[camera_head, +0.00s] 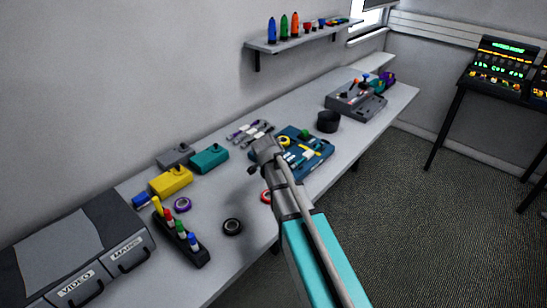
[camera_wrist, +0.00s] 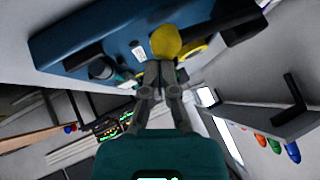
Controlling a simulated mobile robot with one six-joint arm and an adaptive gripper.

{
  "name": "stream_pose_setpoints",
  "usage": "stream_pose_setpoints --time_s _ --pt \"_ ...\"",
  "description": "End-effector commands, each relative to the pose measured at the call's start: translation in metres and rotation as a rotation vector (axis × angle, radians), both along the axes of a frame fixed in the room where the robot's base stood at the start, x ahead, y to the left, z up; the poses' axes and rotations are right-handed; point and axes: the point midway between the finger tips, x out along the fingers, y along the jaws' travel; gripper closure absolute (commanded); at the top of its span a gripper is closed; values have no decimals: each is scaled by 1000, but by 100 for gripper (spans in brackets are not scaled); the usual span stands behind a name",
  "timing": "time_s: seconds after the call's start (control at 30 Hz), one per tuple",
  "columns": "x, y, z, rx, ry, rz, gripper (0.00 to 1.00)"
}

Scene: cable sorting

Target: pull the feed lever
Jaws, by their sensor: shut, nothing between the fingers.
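No label for a feed lever is readable. In the head view a grey machine (camera_head: 356,103) at the far end of the bench has small upright levers with coloured knobs; I cannot tell which is the feed lever. My gripper (camera_wrist: 160,68) is shut and empty. In the wrist view its fingertips are close to a round yellow thing (camera_wrist: 166,41) in front of a blue tray (camera_wrist: 75,35); touching or apart, I cannot tell. In the head view my arm reaches over the near edge of this blue tray (camera_head: 322,158) and hides part of it.
Yellow (camera_head: 170,181) and teal (camera_head: 209,158) boxes, a connector rack (camera_head: 180,240) and tape rolls (camera_head: 232,227) lie left of my arm. A black cup (camera_head: 328,121) stands between tray and machine. A wall shelf (camera_head: 305,38) hangs above. Bare bench shows in front of the boxes.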

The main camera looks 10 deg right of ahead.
Motion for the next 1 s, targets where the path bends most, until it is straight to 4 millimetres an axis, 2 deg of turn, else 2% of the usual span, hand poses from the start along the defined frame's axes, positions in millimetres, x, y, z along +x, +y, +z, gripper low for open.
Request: stream_pose_setpoints --time_s 0.53,1.0 --pt "-1 0 5 0 0 2 100" --pt "-9 -13 38 0 0 2 100"
